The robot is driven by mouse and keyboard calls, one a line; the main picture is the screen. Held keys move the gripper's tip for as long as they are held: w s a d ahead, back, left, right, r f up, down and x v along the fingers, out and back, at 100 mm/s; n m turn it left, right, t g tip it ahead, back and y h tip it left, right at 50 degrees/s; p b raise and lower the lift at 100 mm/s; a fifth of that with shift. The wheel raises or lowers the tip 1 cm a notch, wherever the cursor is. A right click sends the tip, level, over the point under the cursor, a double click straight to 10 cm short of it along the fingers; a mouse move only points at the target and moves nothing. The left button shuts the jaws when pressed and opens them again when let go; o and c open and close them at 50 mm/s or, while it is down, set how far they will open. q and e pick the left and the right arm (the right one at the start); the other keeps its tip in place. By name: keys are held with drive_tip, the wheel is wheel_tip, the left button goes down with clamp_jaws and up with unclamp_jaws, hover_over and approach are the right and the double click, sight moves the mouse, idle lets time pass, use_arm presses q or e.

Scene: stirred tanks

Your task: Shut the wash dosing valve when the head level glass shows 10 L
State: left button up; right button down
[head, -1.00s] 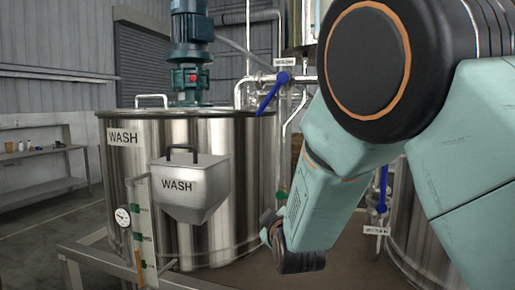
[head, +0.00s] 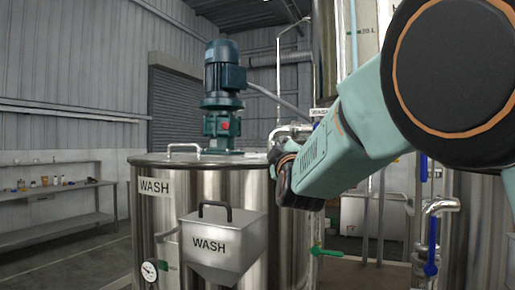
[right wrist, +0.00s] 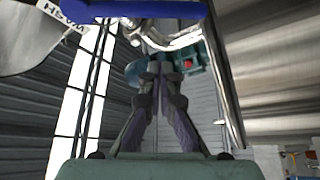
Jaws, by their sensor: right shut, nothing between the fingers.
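The wash dosing valve's blue handle (right wrist: 135,10) crosses the top of the right wrist view, beside a WASH tag (right wrist: 62,14). In the head view the tag (head: 319,112) shows above my right forearm, which hides most of the valve. The head level glass (head: 366,32) is at the top right of the head view, cut by the frame and my arm; a 20 L mark shows, but I cannot read the liquid level. My right gripper (right wrist: 160,70) is shut and empty, its fingertips apart from the blue handle. My left gripper is out of view.
The steel WASH tank (head: 160,215) with its motor (head: 222,95) and a WASH hopper (head: 225,245) stands left of my arm. Pipes with another blue handle (head: 433,245) and a green handle (head: 325,252) are at right. A shelf (head: 60,225) lines the far left.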

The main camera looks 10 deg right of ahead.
drive_tip(key=w+d, duration=0.1)
drive_tip(key=d, duration=0.1)
drive_tip(key=w+d+f+p, duration=0.1)
drive_tip(key=shift+d+f, duration=0.15)
drive_tip(key=shift+d, duration=0.2)
drive_tip(key=shift+d, duration=0.1)
idle(0.3)
drive_tip(key=shift+f+n+p, duration=0.1)
drive_tip(key=shift+n+p, duration=0.25)
drive_tip(key=shift+n, duration=0.05)
